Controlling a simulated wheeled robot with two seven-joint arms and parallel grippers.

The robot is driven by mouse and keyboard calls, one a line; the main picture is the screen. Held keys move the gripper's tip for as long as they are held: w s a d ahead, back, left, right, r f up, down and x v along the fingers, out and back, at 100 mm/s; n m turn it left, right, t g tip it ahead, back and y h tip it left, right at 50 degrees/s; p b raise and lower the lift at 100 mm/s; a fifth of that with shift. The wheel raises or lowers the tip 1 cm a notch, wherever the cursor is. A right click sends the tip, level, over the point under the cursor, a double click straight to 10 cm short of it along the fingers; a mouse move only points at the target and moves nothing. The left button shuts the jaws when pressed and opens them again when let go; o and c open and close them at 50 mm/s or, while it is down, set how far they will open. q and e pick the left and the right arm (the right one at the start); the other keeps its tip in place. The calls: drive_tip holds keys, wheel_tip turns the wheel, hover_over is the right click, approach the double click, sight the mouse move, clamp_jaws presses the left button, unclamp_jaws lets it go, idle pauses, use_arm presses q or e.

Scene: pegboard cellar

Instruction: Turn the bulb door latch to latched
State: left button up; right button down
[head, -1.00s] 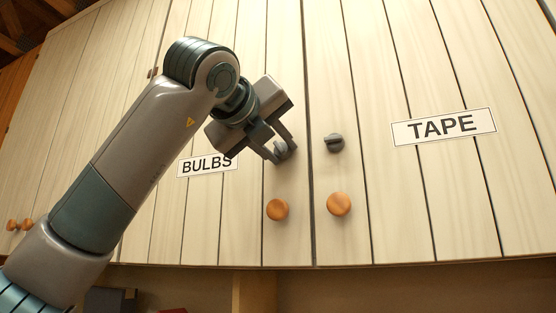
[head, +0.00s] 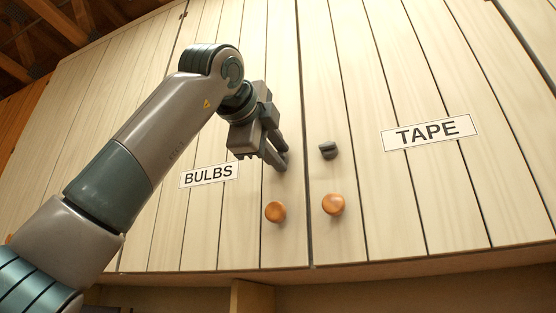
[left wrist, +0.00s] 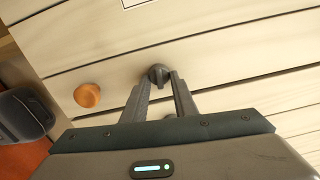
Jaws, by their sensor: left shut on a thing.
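The bulb door is the pale plank door with the BULBS label (head: 209,175). Its dark grey latch (left wrist: 158,73) shows between the fingertips in the left wrist view, its grip ridge lying between the two fingers. My left gripper (head: 280,162) is shut on this latch. In the left wrist view the gripper (left wrist: 162,82) has one finger on either side of the latch. In the head view the fingers hide most of the latch, so its exact angle is hard to tell there. My right gripper is not in view.
An orange round knob (head: 275,212) sits below the latch on the bulb door. The tape door, right of the seam, has its own dark latch (head: 328,150), an orange knob (head: 333,204) and a TAPE label (head: 434,132). A shelf edge runs below the doors.

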use_arm(q)
drive_tip(key=shift+r+n, duration=0.1)
drive_tip(key=shift+n, duration=0.7)
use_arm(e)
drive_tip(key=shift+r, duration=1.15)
use_arm(q)
drive_tip(key=o, duration=1)
drive_tip(key=shift+a, duration=0.1)
drive_tip(key=shift+b, duration=0.3)
drive_tip(key=shift+b+v, duration=2.2)
drive_tip(key=shift+v, duration=6.5)
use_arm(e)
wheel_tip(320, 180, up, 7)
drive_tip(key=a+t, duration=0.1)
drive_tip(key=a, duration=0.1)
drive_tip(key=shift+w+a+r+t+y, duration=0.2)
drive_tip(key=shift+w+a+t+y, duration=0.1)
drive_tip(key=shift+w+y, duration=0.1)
